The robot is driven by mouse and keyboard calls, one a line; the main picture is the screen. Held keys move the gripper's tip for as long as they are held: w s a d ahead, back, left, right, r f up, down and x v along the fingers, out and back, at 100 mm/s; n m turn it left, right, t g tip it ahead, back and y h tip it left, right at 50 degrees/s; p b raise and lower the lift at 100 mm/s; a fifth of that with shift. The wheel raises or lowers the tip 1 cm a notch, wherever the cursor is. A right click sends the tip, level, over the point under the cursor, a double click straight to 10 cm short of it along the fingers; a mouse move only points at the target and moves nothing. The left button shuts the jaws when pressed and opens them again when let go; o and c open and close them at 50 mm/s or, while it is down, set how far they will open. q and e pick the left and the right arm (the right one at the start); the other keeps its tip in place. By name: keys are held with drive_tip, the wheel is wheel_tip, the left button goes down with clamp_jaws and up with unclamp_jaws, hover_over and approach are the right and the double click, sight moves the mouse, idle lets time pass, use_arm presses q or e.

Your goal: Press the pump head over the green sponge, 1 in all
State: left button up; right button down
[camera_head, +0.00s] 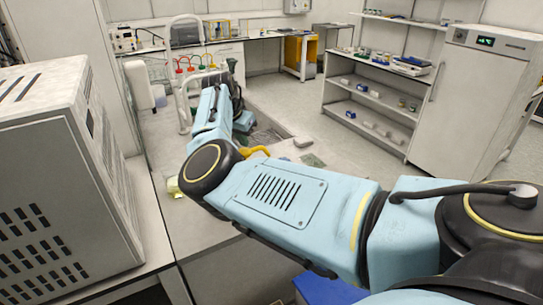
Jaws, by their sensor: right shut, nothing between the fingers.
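My right arm reaches in from the lower right and bends up over the bench, covering much of it. My right gripper (243,124) is small and partly hidden behind my own arm, low near the sink area; it is shut and holds nothing. A yellow curved part (254,151) shows just in front of it, partly covered by my arm. I cannot tell whether it belongs to a pump head. A dull green flat patch (313,160) lies on the bench to its right; I cannot tell if it is the sponge. My left gripper is out of view.
A yellowish piece (173,187) lies near the bench's front edge. Several bottles with coloured tops (191,69) stand behind my arm. A grey block (303,142) lies right of the sink. A large vented machine (60,180) fills the left. Shelves (370,108) stand at the right.

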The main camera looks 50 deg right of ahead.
drive_tip(key=shift+f, duration=1.45)
drive_tip(key=shift+r+p, duration=1.15)
drive_tip(key=shift+r, duration=0.3)
wheel_tip(320, 180, up, 6)
drive_tip(key=p, duration=0.6)
drive_tip(key=shift+s, duration=0.1)
